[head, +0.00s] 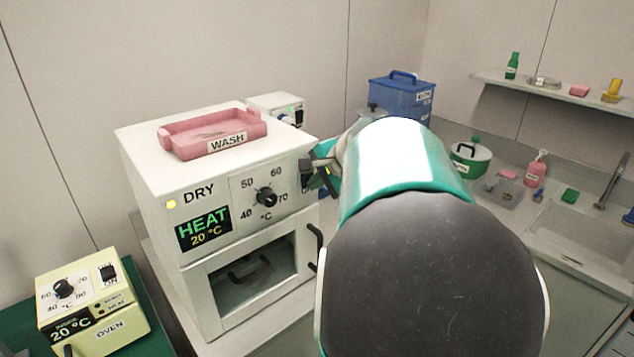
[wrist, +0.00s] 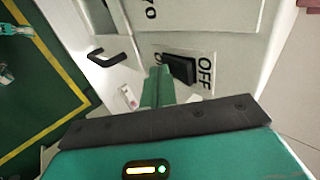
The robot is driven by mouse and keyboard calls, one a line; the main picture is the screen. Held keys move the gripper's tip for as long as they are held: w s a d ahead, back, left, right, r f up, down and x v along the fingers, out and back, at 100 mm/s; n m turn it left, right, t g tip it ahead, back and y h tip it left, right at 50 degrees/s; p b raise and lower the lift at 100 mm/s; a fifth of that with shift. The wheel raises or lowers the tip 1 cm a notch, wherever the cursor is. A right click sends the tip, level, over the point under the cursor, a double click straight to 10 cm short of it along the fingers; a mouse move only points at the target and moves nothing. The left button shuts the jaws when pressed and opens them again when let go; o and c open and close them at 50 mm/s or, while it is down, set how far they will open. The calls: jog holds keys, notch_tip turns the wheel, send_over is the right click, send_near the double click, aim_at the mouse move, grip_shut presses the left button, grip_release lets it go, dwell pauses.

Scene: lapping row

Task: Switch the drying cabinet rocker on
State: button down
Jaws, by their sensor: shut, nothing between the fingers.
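The drying cabinet (head: 150,150) is a white box marked DRY. Its display (head: 203,228) reads HEAT 20 °C, and a small yellow lamp (head: 171,204) is lit. The black rocker (wrist: 180,68) sits on its front panel, with OFF at its right end in the wrist view and a partly hidden mark at its left end. In the head view the rocker (head: 306,174) is at the panel's right edge. My gripper (wrist: 157,80) is shut and empty, its tip beside the rocker's left end. I cannot tell whether they touch. In the head view my arm hides most of the gripper.
A pink WASH tray (head: 215,133) lies on the cabinet. The temperature dial (head: 265,197) is left of the rocker, and a door handle (head: 315,245) sticks out below. A yellow oven (head: 95,310) stands front left. A sink (head: 570,235) is at the right.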

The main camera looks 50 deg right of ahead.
jog(key=shift+r, duration=0.8)
